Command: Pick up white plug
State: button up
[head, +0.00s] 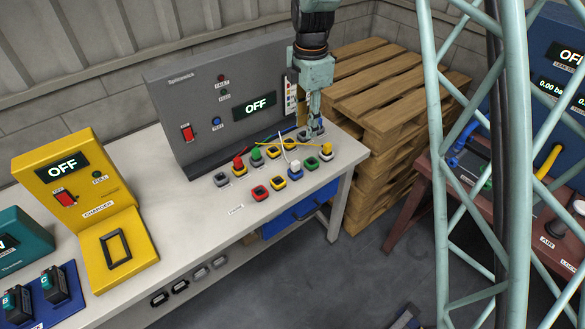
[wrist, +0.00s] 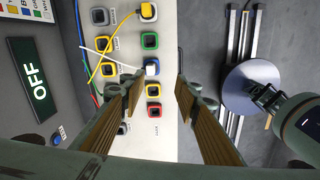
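The white plug (head: 294,168) sits upright in a blue-rimmed socket on the workbench, among rows of coloured sockets. It also shows in the wrist view (wrist: 152,67), near the middle, just past the fingertips and between their lines. A thin white cable (wrist: 101,51) runs from it to the left. My gripper (head: 309,124) hangs above the back part of the socket rows, pointing down. In the wrist view my gripper (wrist: 158,84) is open, with its two fingers wide apart and nothing between them. The gripper looks apart from the plug; the exact height gap cannot be told.
A yellow plug (head: 326,149), a green plug (head: 256,154) and a red plug (head: 238,164) stand in nearby sockets. A yellow cable (wrist: 98,72) lies close to the white one. The grey OFF panel (head: 190,110) rises behind. Wooden pallets (head: 400,95) stand right of the bench.

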jog(key=n, duration=0.2)
send_over(295, 162)
notch_tip(295, 162, down, 5)
jog(key=shift+f, duration=0.2)
jog(key=shift+d, duration=0.1)
jog(key=shift+f, duration=4.3)
jog(key=shift+f, duration=0.1)
jog(key=shift+s+f+b, duration=0.1)
jog(key=shift+f+b, duration=0.2)
jog(key=shift+f, duration=2.2)
jog(key=shift+c, duration=0.5)
jog(key=c, duration=0.9)
